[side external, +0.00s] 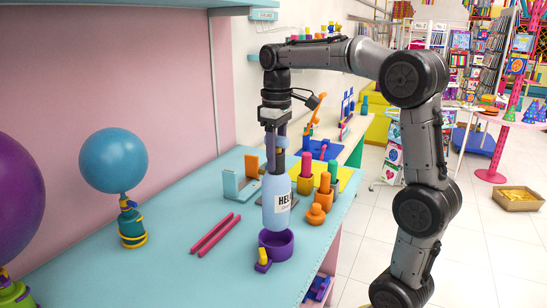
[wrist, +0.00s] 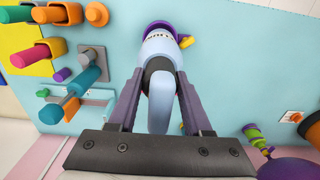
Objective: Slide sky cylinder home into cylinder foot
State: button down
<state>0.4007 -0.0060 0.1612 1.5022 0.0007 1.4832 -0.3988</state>
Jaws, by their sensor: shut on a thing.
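The sky cylinder (side external: 276,207) is a pale blue bottle with a white label reading "HEL…". It stands upright, its lower end at the mouth of the purple cylinder foot (side external: 277,247) on the table. I cannot tell whether its bottom is just inside the rim or slightly above it. My gripper (side external: 275,150) is shut on the cylinder's upper part from above. In the wrist view, my gripper's fingers (wrist: 160,80) flank the cylinder (wrist: 163,60), which hides most of the purple foot (wrist: 157,27).
A yellow and purple piece (side external: 263,261) sits close in front of the foot. An orange knob (side external: 316,214) and orange holders with colored cylinders (side external: 325,190) stand to the right. Two pink rods (side external: 215,234) lie left. A blue balloon (side external: 113,161) stands farther left.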

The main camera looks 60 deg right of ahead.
aim_at(276, 187)
jog(key=shift+f, duration=4.1)
dwell(0.5)
jog(key=shift+c, duration=1.9)
grip_release()
jog(key=shift+o, duration=0.6)
jog(key=shift+f, duration=0.15)
jog(key=shift+r, duration=4.05)
